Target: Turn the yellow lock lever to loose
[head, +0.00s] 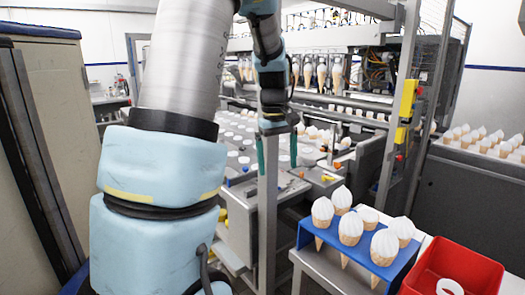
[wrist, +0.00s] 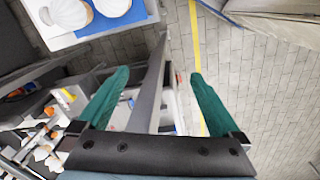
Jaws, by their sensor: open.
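My gripper (head: 277,154) is open, its two teal fingers pointing down in front of the cone machine. In the wrist view my gripper (wrist: 159,75) has a grey upright post (wrist: 150,85) showing between its fingers, and nothing is held. The post (head: 268,215) stands below the fingers in the head view. I cannot tell for sure which part is the yellow lock lever. A small yellow part (head: 328,178) sits on the machine's end, right of the gripper and apart from it. A yellow piece (wrist: 67,95) also shows left of the fingers in the wrist view.
A blue rack (head: 340,262) with several white-topped cones stands at the lower right, beside a red bin (head: 466,262). Yellow switch boxes (head: 408,98) are on an upright frame. A tall cabinet (head: 60,110) is at left. Tiled floor (wrist: 255,90) is clear at right in the wrist view.

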